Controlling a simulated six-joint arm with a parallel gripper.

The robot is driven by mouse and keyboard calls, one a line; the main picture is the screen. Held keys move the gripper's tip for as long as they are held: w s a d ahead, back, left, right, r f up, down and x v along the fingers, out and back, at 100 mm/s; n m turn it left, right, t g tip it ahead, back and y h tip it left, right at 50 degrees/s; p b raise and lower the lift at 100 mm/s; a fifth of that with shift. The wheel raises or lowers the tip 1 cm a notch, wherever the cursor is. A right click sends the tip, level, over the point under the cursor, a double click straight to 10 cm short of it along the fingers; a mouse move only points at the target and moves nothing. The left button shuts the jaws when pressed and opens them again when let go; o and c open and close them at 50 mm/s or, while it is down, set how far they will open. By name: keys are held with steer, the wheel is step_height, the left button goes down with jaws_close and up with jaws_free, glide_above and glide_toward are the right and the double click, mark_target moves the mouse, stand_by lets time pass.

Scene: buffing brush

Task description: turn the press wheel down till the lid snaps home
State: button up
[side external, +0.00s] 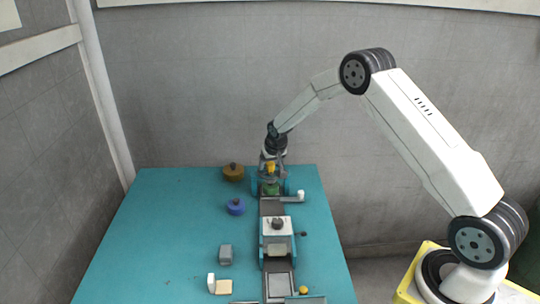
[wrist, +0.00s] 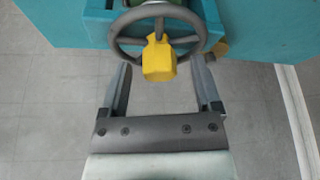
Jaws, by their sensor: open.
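The press wheel (wrist: 133,41) is a dark grey spoked ring at the top of the wrist view. A yellow knob (wrist: 160,62) sits at its near side. My gripper (wrist: 161,70) is open, with one finger on each side of the knob and visible gaps between. In the side view my gripper (side external: 270,157) is over the press at the table's far end, where the yellow knob (side external: 270,168) also shows. A green part (side external: 271,188) stands below it between the teal press posts (side external: 255,187). Whether this is the lid, and how it sits, I cannot tell.
A dark track (side external: 271,207) runs forward from the press, with a white-topped station (side external: 268,226) on it. On the teal table (side external: 170,240) lie a brown pot (side external: 233,173), a blue pot (side external: 235,207), a grey block (side external: 225,254) and a cream block (side external: 223,287). The table's left side is clear.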

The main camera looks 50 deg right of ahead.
mark_target(272, 176)
steer(key=shift+f, duration=0.15)
jaws_close()
steer(key=shift+m+h, duration=0.4)
steer(key=shift+m, duration=0.8)
jaws_free()
steer(key=shift+r, duration=0.2)
steer(key=v, duration=0.7)
steer(key=shift+r+g, duration=0.25)
steer(key=shift+g, duration=0.05)
